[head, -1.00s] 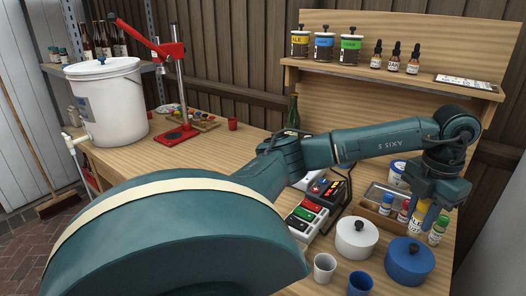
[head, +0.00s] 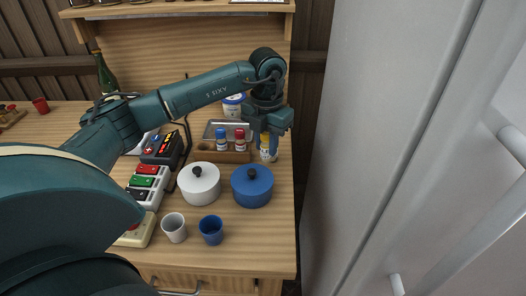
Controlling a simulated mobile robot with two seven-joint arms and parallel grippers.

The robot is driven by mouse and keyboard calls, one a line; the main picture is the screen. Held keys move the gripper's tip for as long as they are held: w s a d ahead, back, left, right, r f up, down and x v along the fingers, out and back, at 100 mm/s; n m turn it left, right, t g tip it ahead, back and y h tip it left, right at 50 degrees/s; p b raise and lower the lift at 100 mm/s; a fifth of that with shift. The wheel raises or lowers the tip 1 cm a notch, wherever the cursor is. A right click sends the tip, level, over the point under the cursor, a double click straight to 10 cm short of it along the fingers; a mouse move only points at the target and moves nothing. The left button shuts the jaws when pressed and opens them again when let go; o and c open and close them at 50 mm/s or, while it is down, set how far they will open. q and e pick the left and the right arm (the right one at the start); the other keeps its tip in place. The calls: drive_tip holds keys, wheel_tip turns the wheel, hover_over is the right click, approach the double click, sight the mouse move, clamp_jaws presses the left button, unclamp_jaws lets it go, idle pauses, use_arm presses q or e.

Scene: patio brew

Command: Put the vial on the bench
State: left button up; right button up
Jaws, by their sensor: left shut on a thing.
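My left gripper (head: 267,143) points down at the right end of the wooden rack (head: 229,157) on the bench (head: 268,229). It is shut on a small vial with a yellow cap and pale label (head: 265,154). The fingers partly cover this vial, and I cannot tell whether its base touches the bench. A blue-capped vial (head: 222,143) and a red-capped vial (head: 240,143) stand upright in the rack to the left. My right gripper is not in view.
A white lidded pot (head: 200,187) and a blue lidded pot (head: 252,189) stand in front of the rack. A white cup (head: 174,230) and a blue cup (head: 211,232) are nearer the front edge. A large pale fridge (head: 390,130) fills the right side. Bare bench lies front right.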

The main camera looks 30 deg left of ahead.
sight(266, 154)
use_arm(q)
wheel_tip(266, 154, down, 4)
drive_tip(key=shift+r, duration=0.1)
drive_tip(key=shift+f, duration=0.2)
drive_tip(key=o, duration=1)
drive_tip(key=shift+r, duration=0.2)
wheel_tip(266, 154, up, 12)
drive_tip(key=shift+f+b, duration=0.1)
drive_tip(key=shift+b, duration=0.3)
